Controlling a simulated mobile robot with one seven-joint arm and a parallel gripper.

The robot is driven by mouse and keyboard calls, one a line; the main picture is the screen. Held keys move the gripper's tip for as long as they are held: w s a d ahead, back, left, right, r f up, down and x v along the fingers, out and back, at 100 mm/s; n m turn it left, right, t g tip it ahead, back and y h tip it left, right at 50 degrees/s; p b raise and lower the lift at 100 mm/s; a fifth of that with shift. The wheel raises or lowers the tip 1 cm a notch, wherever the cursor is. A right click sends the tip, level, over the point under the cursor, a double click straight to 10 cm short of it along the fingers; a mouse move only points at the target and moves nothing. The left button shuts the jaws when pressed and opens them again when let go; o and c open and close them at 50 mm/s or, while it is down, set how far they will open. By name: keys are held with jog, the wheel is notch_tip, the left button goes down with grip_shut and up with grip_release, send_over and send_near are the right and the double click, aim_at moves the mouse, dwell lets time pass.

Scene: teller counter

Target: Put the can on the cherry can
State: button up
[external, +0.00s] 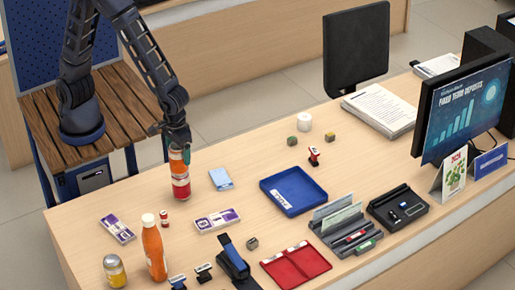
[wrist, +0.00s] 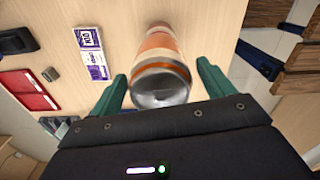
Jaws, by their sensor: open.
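An orange can (external: 179,160) stands upright on top of a red and white can (external: 181,188), which rests on the counter (external: 120,190). The labels are too small to read. My gripper (external: 179,147) is at the upper can, pointing down. In the wrist view the upper can (wrist: 160,78), with its bare metal end facing the camera, sits between the two green fingers of my gripper (wrist: 161,70). The fingers are open, with a gap showing on each side. The lower can is mostly hidden behind the upper one there.
An orange bottle (external: 154,250), a yellow-labelled jar (external: 115,271) and purple-white packs (external: 216,220) stand or lie nearby. A folded blue cloth (external: 221,179) lies just right of the cans. A blue tray (external: 293,190) and red tray (external: 296,266) are further right.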

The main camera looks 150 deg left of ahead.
notch_tip(320, 180, up, 11)
jog(key=shift+f, duration=0.15)
jog(key=shift+d+r, duration=0.15)
jog(key=shift+r, duration=0.05)
jog(key=s+d+r+m+t, duration=0.2)
jog(key=s+d+r+m, duration=0.6)
jog(key=s+d+m, duration=0.2)
jog(key=s+d+r+m+t, duration=0.2)
jog(key=s+d+r+m, duration=0.5)
jog(key=s+d+m, duration=0.2)
jog(key=s+d, duration=0.2)
jog(key=s, duration=0.1)
jog(key=shift+d+r+m+t, duration=0.2)
jog(key=shift+r+m+t, duration=0.1)
jog(key=shift+r+m, duration=0.1)
